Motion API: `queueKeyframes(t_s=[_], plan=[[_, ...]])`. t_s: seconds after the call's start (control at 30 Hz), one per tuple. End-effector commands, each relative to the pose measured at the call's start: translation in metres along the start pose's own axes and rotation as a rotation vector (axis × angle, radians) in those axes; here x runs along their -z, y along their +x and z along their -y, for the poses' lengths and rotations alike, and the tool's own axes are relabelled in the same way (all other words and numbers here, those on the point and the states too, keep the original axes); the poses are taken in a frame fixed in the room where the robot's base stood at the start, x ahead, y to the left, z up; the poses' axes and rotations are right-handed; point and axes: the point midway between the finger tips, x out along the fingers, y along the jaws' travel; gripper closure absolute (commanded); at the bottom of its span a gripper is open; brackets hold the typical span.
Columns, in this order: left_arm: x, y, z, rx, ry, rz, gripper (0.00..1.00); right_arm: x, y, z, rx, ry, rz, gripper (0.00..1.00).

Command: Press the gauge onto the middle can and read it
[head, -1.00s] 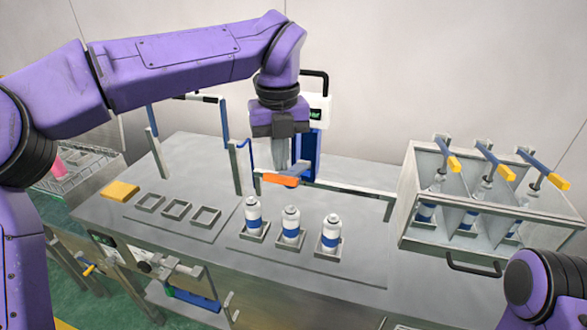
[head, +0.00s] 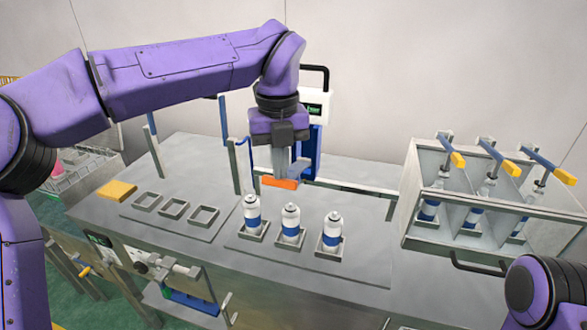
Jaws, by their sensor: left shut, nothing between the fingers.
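Three white cans with blue bands stand upright in square holders in a row. The middle can (head: 291,223) stands between a left can (head: 252,217) and a right can (head: 332,232). My left gripper (head: 280,168) points down behind the row, apart from the middle can; it is shut and empty. An orange piece (head: 279,183) and a blue-grey piece (head: 299,170) show at its fingertips; I cannot tell whether they touch it. A device with a small green display (head: 315,108) and a black handle stands behind, possibly the gauge, partly hidden by my arm. My right gripper is out of view.
Three empty square holders (head: 175,209) and a yellow block (head: 117,190) are on the left of the bench. An open-fronted metal box (head: 405,190) with yellow-tipped levers stands at right. Thin posts (head: 233,165) rise behind the cans. The front bench strip is clear.

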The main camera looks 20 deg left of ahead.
Motion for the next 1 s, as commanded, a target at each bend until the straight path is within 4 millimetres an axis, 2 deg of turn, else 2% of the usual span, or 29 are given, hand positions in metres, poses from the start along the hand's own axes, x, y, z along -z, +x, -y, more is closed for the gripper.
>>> queueKeyframes(t_s=[1.0], plan=[[0.01, 0.053, -0.006, 0.0, 0.001, 0.0, 1.0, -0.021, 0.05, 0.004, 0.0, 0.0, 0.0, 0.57]])
